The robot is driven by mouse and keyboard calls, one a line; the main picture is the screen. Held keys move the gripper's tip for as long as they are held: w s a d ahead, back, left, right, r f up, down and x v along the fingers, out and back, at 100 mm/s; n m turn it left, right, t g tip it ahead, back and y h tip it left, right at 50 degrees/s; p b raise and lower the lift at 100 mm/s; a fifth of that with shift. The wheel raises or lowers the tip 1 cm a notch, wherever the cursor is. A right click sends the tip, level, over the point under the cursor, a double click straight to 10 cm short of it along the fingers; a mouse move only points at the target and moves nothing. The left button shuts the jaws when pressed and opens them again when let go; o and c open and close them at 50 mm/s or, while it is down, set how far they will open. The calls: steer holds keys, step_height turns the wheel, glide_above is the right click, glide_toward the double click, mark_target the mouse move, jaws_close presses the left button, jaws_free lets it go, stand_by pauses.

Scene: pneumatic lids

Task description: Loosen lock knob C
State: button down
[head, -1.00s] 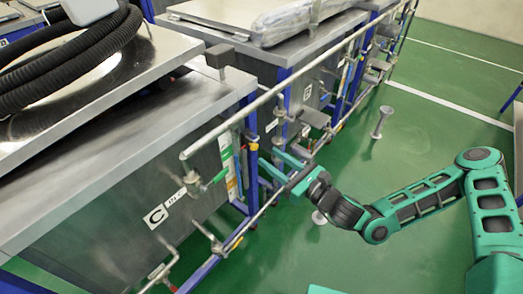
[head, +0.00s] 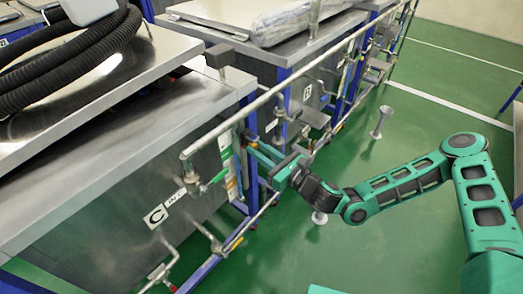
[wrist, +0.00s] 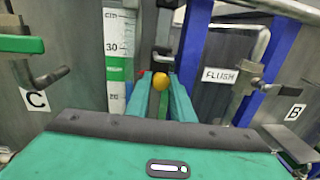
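My gripper (head: 258,148) is at the post between the tank marked C and the tank marked B. In the wrist view its two teal fingers (wrist: 159,92) stand apart and point at the post. A round orange knob (wrist: 159,81) shows in line with the gap between the fingertips, with a small red part beside it. I cannot tell whether the fingers touch it. No label on the knob is readable. The C label (head: 157,216) is on the near tank, and it also shows in the wrist view (wrist: 37,98).
A long rail pipe (head: 290,82) runs along the tank fronts above my gripper. A green-handled valve (wrist: 22,45) stands left, beside a marked scale (wrist: 119,60). A blue post (wrist: 265,65) and FLUSH pipework stand right.

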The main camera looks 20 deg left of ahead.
steer(key=shift+n, duration=0.5)
steer(key=c, duration=1.5)
jaws_free()
steer(key=shift+c, duration=0.2)
steer(key=v, duration=1.1)
steer(key=shift+f, duration=0.15)
steer(key=shift+w, duration=0.1)
